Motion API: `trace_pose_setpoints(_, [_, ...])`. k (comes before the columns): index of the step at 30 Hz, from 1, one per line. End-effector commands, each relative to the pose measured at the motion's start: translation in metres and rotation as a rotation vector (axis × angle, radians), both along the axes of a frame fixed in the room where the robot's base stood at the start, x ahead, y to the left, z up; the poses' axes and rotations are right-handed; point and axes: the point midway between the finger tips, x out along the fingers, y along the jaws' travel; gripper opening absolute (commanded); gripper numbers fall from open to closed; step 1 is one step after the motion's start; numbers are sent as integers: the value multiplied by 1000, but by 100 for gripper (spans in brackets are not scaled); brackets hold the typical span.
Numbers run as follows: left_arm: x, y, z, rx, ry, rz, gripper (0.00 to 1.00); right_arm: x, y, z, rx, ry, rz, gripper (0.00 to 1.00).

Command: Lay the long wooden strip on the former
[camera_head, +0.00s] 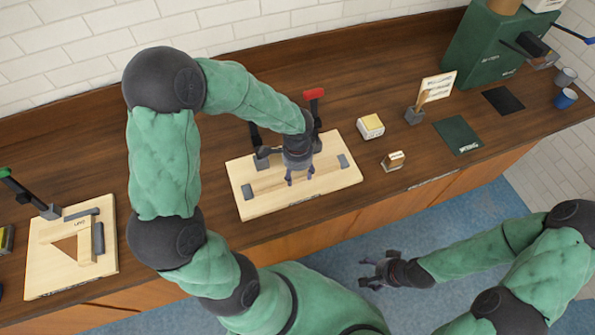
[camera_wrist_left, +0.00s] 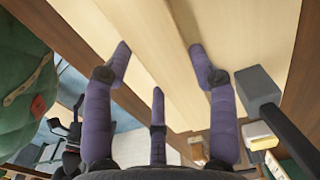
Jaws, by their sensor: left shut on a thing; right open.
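The former, a pale wooden board (camera_head: 336,180) with grey blocks at both ends, lies on the counter. The long wooden strip (camera_head: 267,187) is a narrow tan band running lengthwise over it between the blocks. My left gripper (camera_head: 300,180) points down over the board's middle, shut on the strip. In the left wrist view, its purple fingers (camera_wrist_left: 160,65) stand either side of a pale wooden band. I cannot tell whether the strip touches the board all along. My right gripper (camera_head: 378,270) is open and empty, in front of the counter above the blue floor.
A red-headed clamp (camera_head: 314,94) stands behind the board. A yellow-white box (camera_head: 370,126) and a small wooden block (camera_head: 393,160) sit to its right. Another board with a triangular frame (camera_head: 70,250) lies at the left. A green machine (camera_head: 490,50) stands at the back right.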

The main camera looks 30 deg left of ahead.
Motion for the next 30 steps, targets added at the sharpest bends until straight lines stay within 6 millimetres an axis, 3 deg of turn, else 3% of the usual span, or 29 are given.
trace_pose_setpoints(8, [0, 0, 1, 0, -1, 0, 22, 0, 0, 0, 0, 0, 0, 73])
trace_pose_setpoints(9, [0, 0, 1, 0, -1, 0, 61, 0, 0, 0, 0, 0, 0, 73])
trace_pose_setpoints(12, [0, 0, 1, 0, -1, 0, 86, 0, 0, 0, 0, 0, 0, 73])
trace_pose_setpoints(23, [0, 0, 1, 1, -1, 0, 86, 0, 0, 0, 0, 0, 0, 73])
trace_pose_setpoints(30, [1, 0, 29, 1, -5, 1, 86, 0, 0, 0, 0, 0, 0, 73])
